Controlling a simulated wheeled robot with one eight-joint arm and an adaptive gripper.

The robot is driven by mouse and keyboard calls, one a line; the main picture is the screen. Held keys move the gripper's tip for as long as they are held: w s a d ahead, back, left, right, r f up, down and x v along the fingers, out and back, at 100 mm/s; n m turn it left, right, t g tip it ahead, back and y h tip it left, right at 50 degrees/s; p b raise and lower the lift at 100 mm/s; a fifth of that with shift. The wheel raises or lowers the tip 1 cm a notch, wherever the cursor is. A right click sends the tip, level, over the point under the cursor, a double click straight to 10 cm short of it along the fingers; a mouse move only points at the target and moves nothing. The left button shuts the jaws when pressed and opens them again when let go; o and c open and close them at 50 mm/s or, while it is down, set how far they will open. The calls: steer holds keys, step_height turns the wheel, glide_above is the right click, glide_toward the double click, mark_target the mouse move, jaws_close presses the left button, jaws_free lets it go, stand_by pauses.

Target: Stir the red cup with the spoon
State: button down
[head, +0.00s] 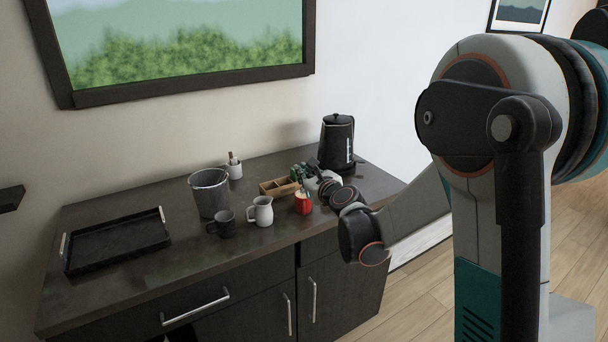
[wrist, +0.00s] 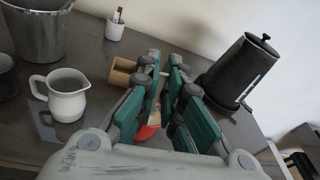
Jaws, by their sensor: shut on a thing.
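The red cup (head: 303,204) stands on the dark counter near its front edge, right of the white pitcher. In the wrist view only a bit of the red cup (wrist: 147,132) shows, between and below the fingers. My gripper (head: 301,174) is above the cup, fingers pointing away over the counter. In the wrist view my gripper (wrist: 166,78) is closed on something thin. I take it to be the spoon, which is mostly hidden by the fingers. I cannot tell whether its lower end is inside the cup.
The white pitcher (head: 260,211), a dark mug (head: 223,224) and a grey bucket (head: 209,192) stand left of the cup. A wooden box (head: 278,187) is behind it, and a black kettle (head: 336,142) at the back right. A black tray (head: 118,241) lies far left.

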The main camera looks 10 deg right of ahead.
steer(key=shift+r, duration=0.1)
stand_by(0.5)
steer(key=shift+r+p, duration=1.75)
steer(key=shift+r, duration=0.7)
